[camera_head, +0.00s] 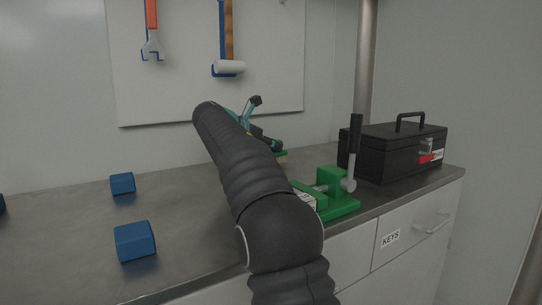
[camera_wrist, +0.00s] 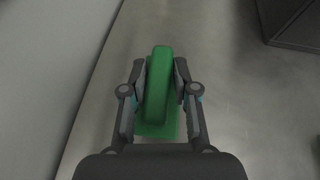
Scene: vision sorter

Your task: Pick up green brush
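The green brush (camera_wrist: 158,85) lies between the two fingers of my gripper (camera_wrist: 160,80) in the wrist view. It has a long raised green handle over a wider flat green base, and is slightly tilted in the picture. The fingers stand close along both sides of the handle. I cannot tell whether both press on it. In the head view, only a small green edge with a pale underside, likely the brush (camera_head: 283,157), shows behind my arm on the bench. My gripper (camera_head: 262,125) is mostly hidden behind my arm there.
A green vise-like tool (camera_head: 340,205) with a black-handled lever stands right of my arm. A black toolbox (camera_head: 385,154) is at the back right. Blue blocks (camera_head: 134,240) (camera_head: 122,183) lie on the left of the metal bench (camera_head: 70,225). Tools hang on the wall board (camera_head: 180,95).

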